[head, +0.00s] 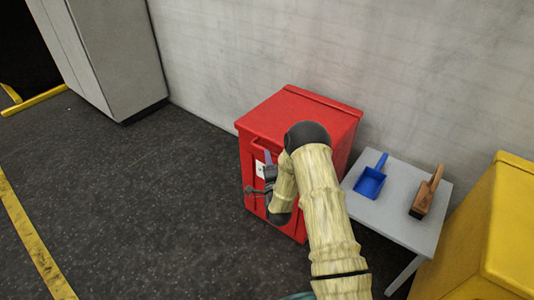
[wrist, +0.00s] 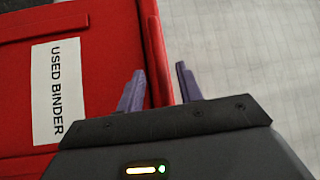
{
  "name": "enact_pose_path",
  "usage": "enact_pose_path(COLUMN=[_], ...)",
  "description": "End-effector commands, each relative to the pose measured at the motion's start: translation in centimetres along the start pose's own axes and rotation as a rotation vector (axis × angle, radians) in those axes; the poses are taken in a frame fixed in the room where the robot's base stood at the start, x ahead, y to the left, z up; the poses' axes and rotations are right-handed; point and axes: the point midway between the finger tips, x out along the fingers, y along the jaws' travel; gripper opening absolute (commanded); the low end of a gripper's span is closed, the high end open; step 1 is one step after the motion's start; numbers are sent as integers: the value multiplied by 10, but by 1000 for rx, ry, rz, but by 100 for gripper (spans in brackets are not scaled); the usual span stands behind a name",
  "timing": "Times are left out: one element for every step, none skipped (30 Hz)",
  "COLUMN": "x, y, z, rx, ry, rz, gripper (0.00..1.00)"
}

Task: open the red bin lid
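The red bin (head: 252,150) stands against the wall in the head view, with its flat red lid (head: 300,105) down. My gripper (head: 266,168) is at the bin's front face, below the lid's front edge, partly hidden by my wrist. In the wrist view the bin's front (wrist: 110,25) carries a white "USED BINDER" label (wrist: 58,92). My gripper (wrist: 160,84) has its two purple fingers apart with nothing held. The lid's edge (wrist: 156,50) shows between the fingers in that picture. I cannot tell whether either finger touches it.
A small grey table (head: 395,215) stands right of the bin, with a blue dustpan (head: 370,182) and a wooden brush (head: 426,195) on it. A yellow bin (head: 490,240) is at the far right. A grey cabinet (head: 115,55) stands back left. The floor left of the bin is clear.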

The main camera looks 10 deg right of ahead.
Motion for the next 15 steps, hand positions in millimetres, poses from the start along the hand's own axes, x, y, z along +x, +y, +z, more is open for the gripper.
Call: enact_pose_path(x=[9,14,21,25,29,33,36,38,41,42,43,44,44,44,44], y=[0,0,0,0,0,0,0,0,0,0,0,0,0,-1,-1], z=[0,0,1,1,1,1,1,0,0,0,0,0,0,0,0], rx=[0,0,0,1,1,1,1,1,1,1,1,1,1,1,1], ry=[0,0,0,0,0,0,0,0,0,0,0,0,0,0,0], rz=[-5,-6,-5,-4,-4,-3,-3,-2,-1,-1,0,0,0,0,0], gripper=[36,36,36,36,36,36,36,36,36,36,36,36,36,36,36])
